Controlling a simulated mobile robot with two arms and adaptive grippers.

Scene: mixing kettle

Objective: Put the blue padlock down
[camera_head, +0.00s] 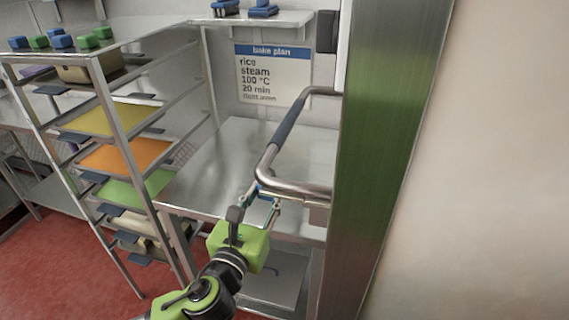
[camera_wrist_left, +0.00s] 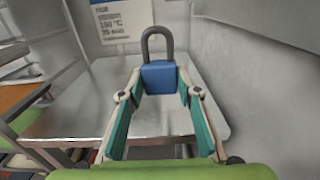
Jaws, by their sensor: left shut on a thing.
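The blue padlock (camera_wrist_left: 160,78) is between my left fingertips in the left wrist view, its body upright and its grey shackle pointing up and away. My left gripper (camera_wrist_left: 160,92) is shut on the padlock's body. In the head view my left gripper (camera_head: 257,200) is at the front edge of the steel table (camera_head: 240,135), just below the bent metal handle. There the padlock is mostly hidden behind the handle. Whether the padlock touches the table top, I cannot tell. My right gripper is in neither view.
A tall steel door (camera_head: 385,130) with a bar handle (camera_head: 285,130) stands close on the right. A rack of coloured trays (camera_head: 125,155) stands on the left. A bake plan sign (camera_head: 272,75) hangs behind. The visible table top is bare.

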